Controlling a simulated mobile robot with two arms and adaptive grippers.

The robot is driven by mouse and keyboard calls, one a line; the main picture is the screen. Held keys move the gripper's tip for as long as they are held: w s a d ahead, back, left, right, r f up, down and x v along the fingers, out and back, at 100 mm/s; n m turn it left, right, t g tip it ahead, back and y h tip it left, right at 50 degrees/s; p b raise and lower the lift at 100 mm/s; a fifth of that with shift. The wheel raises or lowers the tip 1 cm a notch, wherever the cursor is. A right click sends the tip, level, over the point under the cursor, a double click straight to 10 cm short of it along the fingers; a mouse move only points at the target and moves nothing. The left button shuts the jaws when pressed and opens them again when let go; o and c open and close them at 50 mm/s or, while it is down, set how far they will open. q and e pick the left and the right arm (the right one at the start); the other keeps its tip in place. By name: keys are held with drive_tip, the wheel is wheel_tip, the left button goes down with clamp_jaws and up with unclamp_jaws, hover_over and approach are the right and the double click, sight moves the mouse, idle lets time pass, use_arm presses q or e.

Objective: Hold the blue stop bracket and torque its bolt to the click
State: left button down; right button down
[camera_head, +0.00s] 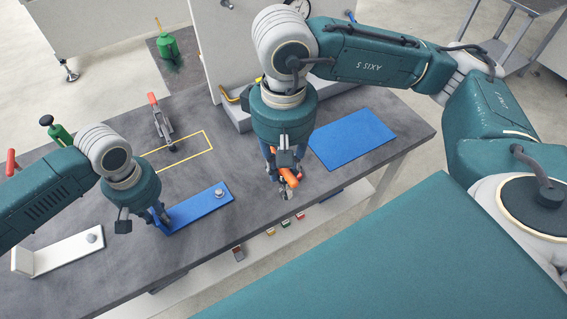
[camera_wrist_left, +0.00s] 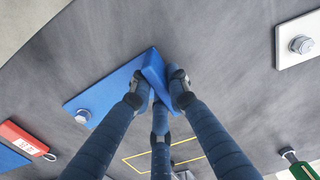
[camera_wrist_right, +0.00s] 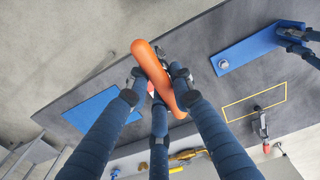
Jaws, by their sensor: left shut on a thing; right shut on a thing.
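The blue stop bracket (camera_head: 203,208) lies on the dark table, with its silver bolt (camera_head: 220,193) at the end away from my left gripper. My left gripper (camera_head: 161,214) is shut on the bracket's upright flange (camera_wrist_left: 155,72), clearest in the left wrist view. My right gripper (camera_head: 283,176) is shut on an orange-handled tool (camera_wrist_right: 155,72), held right of the bracket and apart from the bolt. Its silver end (camera_head: 287,194) hangs lowest.
A white bracket (camera_head: 68,250) with its own bolt lies at the left front. A blue mat (camera_head: 352,138) lies at the right. A red-handled clamp (camera_head: 161,120) stands by a yellow outline (camera_head: 180,160) behind the bracket.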

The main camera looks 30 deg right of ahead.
drive_tip(key=w+a+f+y, duration=0.1)
drive_tip(key=w+a, duration=1)
drive_tip(key=w, duration=0.2)
drive_tip(key=shift+a+f+n, duration=0.3)
drive_tip(key=shift+a+f, duration=0.05)
drive_tip(key=shift+a, duration=0.05)
drive_tip(key=shift+f, duration=0.1)
drive_tip(key=shift+f, duration=2.2)
drive_tip(key=shift+f, duration=1.15)
drive_tip(key=shift+m, duration=0.4)
